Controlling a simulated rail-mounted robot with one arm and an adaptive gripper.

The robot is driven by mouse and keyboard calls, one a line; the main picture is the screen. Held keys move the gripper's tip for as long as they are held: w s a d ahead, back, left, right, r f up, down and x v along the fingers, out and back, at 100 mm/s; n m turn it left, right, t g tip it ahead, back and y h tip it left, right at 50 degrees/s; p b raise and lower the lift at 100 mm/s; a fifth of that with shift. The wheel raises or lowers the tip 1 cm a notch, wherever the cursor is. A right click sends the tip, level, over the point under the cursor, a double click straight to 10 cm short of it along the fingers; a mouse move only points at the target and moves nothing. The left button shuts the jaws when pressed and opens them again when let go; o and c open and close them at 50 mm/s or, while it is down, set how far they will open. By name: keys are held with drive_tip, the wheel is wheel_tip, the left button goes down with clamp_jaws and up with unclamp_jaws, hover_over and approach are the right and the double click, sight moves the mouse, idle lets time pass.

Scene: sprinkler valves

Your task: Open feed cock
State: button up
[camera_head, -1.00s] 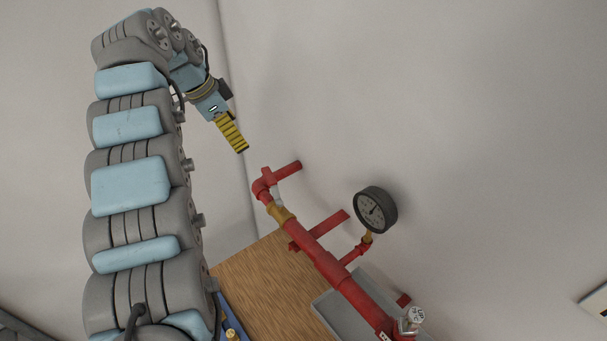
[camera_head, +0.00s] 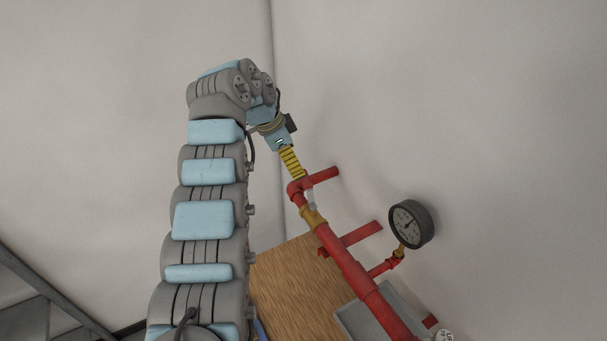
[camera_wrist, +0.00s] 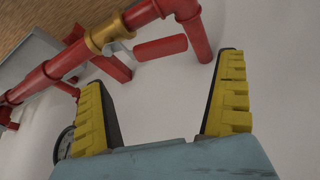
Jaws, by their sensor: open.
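I cannot tell whether a finger touches the pipe.
The red pipe elbow (camera_wrist: 183,8) and its branch stand close to my right finger. A pressure gauge (camera_head: 411,224) sits on a side branch lower down. A wooden panel (camera_head: 290,285) and a grey tray (camera_head: 352,318) are below. The wall is close on the right.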

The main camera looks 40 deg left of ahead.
sight(304, 178)
drive_tip(key=p+x, duration=0.1)
drive_tip(key=x, duration=0.6)
drive_tip(key=shift+w+f+p, duration=0.1)
drive_tip(key=shift+p, duration=0.2)
drive_tip(key=shift+c, duration=0.3)
drive_tip(key=c, duration=1.1)
